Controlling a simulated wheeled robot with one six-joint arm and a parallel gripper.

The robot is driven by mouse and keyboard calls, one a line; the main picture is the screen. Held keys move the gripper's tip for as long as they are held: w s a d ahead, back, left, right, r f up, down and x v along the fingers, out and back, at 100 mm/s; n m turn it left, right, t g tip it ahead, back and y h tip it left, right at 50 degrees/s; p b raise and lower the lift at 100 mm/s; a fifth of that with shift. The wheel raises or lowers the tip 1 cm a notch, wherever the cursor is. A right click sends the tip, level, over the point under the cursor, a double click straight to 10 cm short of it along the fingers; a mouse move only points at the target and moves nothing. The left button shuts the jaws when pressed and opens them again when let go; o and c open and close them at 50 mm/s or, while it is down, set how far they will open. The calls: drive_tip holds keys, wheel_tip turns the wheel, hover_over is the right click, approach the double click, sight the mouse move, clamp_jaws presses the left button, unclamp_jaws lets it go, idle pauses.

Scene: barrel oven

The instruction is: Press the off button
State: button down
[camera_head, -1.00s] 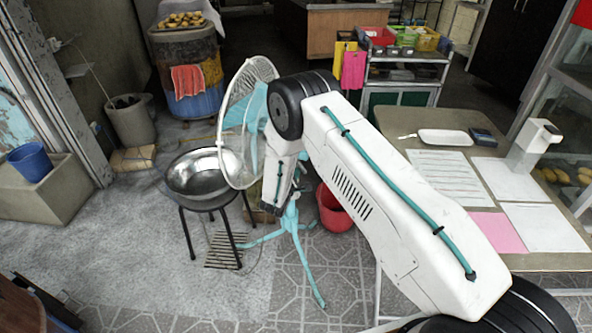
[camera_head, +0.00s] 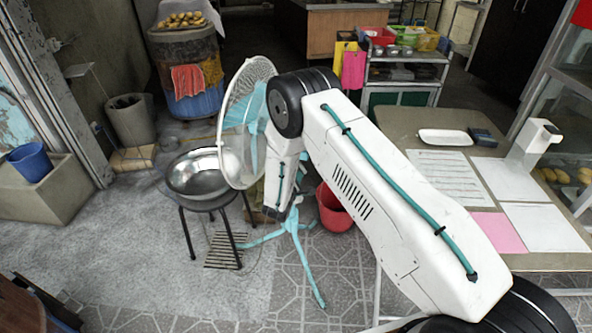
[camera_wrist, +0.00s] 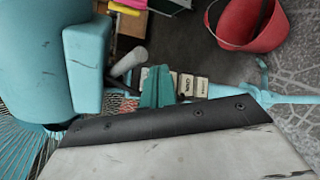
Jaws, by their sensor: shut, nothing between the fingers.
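The teal standing fan (camera_head: 233,118) with a white round guard stands on splayed legs in the head view, left of my forearm. In the wrist view its teal motor housing (camera_wrist: 32,55) fills the upper left. Several cream push buttons (camera_wrist: 186,86) sit in a row on the fan near the centre; their small dark lettering is too blurred to tell which is off. My gripper (camera_wrist: 157,88), with teal fingers, is shut and empty at the left end of the visible row. It partly covers that end, and I cannot tell whether it touches a button. In the head view its fingertips are hard to make out.
A metal bowl on a black stool (camera_head: 198,176) stands left of the fan. A table with papers (camera_head: 445,175) is at right.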

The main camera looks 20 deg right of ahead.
drive_tip(key=s, duration=0.4)
drive_tip(key=shift+s+d, duration=0.3)
drive_tip(key=shift+d, duration=0.1)
